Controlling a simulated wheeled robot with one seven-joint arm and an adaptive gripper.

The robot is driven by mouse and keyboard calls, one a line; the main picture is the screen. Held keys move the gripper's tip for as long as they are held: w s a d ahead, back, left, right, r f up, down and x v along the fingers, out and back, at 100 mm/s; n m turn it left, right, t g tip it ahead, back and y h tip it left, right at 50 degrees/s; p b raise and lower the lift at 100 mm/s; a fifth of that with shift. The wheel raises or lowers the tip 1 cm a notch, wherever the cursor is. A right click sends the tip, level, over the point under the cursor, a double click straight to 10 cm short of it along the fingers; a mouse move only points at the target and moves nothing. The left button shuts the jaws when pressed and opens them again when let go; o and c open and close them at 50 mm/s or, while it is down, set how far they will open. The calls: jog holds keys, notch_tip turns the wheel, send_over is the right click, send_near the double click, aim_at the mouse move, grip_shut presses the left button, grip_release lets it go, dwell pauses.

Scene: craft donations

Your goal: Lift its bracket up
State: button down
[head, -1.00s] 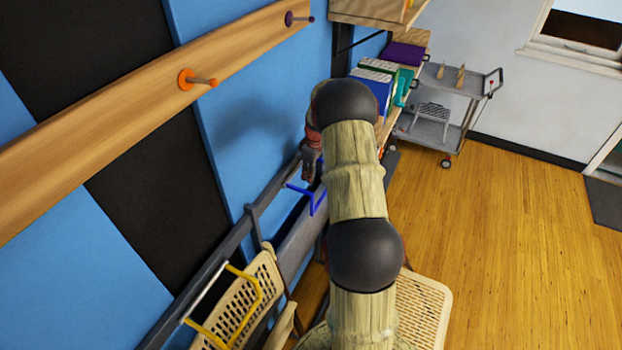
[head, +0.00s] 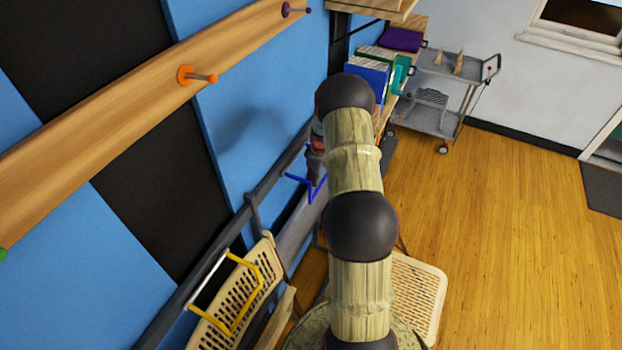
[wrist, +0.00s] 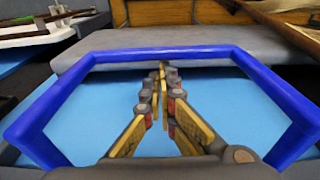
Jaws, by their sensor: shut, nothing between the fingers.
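The blue bracket (head: 309,186), a thin bent bar, sticks out from the dark wall rail (head: 240,210) beside a folding chair. In the wrist view the blue bracket (wrist: 160,52) spans the picture, its long bar across the top and its sides sloping down left and right. My gripper (wrist: 162,72) is shut with nothing between its fingers. Its fingertips point at the bracket's long bar, inside its outline; I cannot tell whether they touch. In the head view my arm hides most of the gripper, close above the bracket. A yellow bracket (head: 258,285) is on the same rail nearer to me.
A folding chair (head: 238,292) leans at the rail by the yellow bracket. Another chair seat (head: 418,290) is right of my arm. Binders (head: 366,75) stand on a shelf behind; a grey cart (head: 430,120) is further back. The wooden floor on the right is clear.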

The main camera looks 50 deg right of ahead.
jog(key=shift+s+r, duration=0.1)
jog(key=shift+s+d+r+g, duration=0.1)
jog(key=shift+s+r+g, duration=0.1)
jog(key=shift+g, duration=0.2)
jog(key=shift+s+r, duration=0.1)
jog(key=shift+r, duration=0.05)
jog(key=r+g, duration=0.1)
jog(key=s+r+g+h, duration=0.1)
jog(key=g, duration=0.1)
jog(key=s+r+g, duration=0.1)
jog(key=g, duration=0.1)
jog(key=shift+s+d+r+h, duration=0.1)
jog(key=shift+d+r+h, duration=0.2)
jog(key=shift+d+r, duration=0.1)
jog(key=shift+s+r, duration=0.2)
jog(key=shift+r, duration=1.3)
jog(key=shift+s+r, duration=0.2)
jog(key=shift+r, duration=1.25)
